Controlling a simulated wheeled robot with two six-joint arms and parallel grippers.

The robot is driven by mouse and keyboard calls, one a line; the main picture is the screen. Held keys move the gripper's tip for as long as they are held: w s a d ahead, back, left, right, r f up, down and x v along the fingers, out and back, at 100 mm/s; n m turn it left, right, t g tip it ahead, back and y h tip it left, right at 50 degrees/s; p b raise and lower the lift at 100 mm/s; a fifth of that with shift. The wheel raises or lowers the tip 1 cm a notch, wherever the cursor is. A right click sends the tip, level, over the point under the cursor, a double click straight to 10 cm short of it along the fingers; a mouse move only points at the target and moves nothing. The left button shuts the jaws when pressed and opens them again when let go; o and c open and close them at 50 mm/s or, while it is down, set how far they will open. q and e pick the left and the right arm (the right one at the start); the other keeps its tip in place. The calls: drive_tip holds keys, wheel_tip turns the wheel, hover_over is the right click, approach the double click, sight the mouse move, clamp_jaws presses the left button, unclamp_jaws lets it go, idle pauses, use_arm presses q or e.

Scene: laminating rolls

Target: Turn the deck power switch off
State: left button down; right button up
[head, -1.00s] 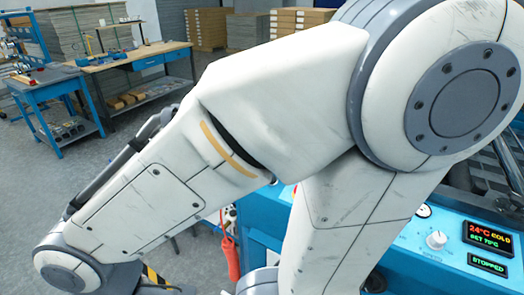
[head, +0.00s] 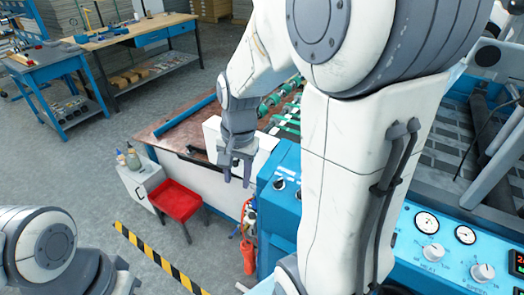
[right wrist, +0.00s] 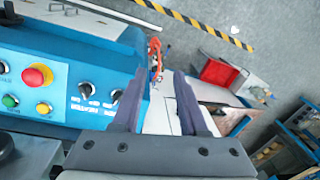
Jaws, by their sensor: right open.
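Two dark rotary switches sit on the blue end panel (head: 268,207) of the machine, one at the left (head: 280,184) and one at the right (head: 298,193). They also show in the right wrist view, at the left (right wrist: 86,90) and the right (right wrist: 116,96). Their labels are too small to read, so I cannot tell which is the deck power switch. My right gripper (head: 237,178) is open and empty, beside and apart from the panel; in the right wrist view (right wrist: 158,78) its fingers are right of the switches. My left gripper is out of view.
A red emergency stop (right wrist: 38,76) and green and yellow buttons are near the switches. A red tray (head: 176,200), a white cabinet (head: 136,180) and a red extinguisher (head: 248,255) stand by the machine. Striped tape (head: 155,256) marks the floor. Workbenches are behind.

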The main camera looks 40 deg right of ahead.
sight(283, 179)
drive_tip(key=d+r+m+p, duration=0.1)
drive_tip(key=d+m+p, duration=0.1)
drive_tip(key=d+m, duration=1)
drive_tip(key=d+f+n, duration=0.1)
drive_tip(key=f, duration=0.2)
drive_tip(key=d+f+n, duration=0.1)
drive_tip(key=f, duration=0.2)
drive_tip(key=f+n, duration=0.1)
drive_tip(key=f, duration=0.2)
drive_tip(key=shift+w+d+h, duration=0.1)
drive_tip(key=shift+d+h, duration=0.2)
drive_tip(key=shift+d, duration=0.1)
drive_tip(key=shift+w+f, duration=0.1)
drive_tip(key=shift+f, duration=0.5)
clamp_jaws()
